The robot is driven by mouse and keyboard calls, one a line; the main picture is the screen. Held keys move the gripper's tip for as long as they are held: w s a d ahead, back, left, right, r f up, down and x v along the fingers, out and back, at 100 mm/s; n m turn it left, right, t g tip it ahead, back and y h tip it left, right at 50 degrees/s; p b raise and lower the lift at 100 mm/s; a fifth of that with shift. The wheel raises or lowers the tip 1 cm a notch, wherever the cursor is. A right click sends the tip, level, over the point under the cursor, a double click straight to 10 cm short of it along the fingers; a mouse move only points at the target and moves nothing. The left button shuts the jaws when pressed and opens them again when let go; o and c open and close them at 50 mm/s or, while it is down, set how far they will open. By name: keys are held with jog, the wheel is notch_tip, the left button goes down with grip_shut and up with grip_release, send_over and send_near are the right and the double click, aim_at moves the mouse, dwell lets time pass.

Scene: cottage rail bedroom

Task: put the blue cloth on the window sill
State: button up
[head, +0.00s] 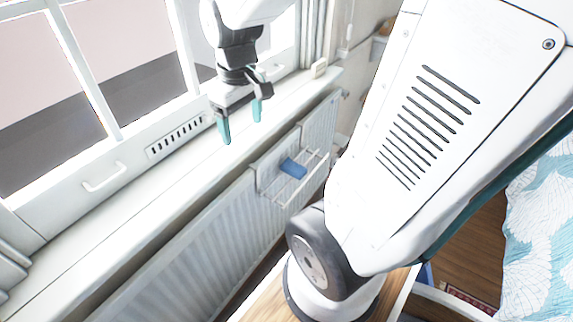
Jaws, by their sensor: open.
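The blue cloth (293,168) is a small folded piece lying on a white wire rack (284,192) that hangs on the front of the radiator. The window sill (170,190) is the long white ledge under the window, above the radiator. My gripper (241,124) is open, with its two teal-tipped fingers pointing down over the sill. Nothing shows between the fingers. It is up and to the left of the cloth, apart from it. I cannot tell whether the fingertips touch the sill.
The ribbed radiator (215,245) runs below the sill. A small pale object (319,68) stands at the sill's far end. The window frame with its handle (105,178) borders the sill behind. The sill's near left stretch is clear. A bed with a patterned cover (540,220) is at right.

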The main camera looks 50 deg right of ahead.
jog(key=w+d+f, duration=0.3)
jog(key=d+f, duration=0.3)
jog(key=d, duration=0.1)
send_over(296, 165)
jog(key=shift+g, duration=0.4)
jog(key=f, duration=1.6)
jog(key=shift+w+f, duration=0.1)
jog(key=shift+w, duration=0.2)
jog(key=f, duration=0.4)
jog(key=s+f, duration=0.1)
jog(key=f, duration=0.1)
jog(key=shift+a+f, duration=0.1)
jog(key=shift+f, duration=0.1)
jog(key=shift+w+f, duration=0.1)
jog(key=shift+f, duration=0.45)
jog(key=c, duration=1.1)
jog(key=shift+r, duration=0.1)
jog(key=shift+c, duration=0.2)
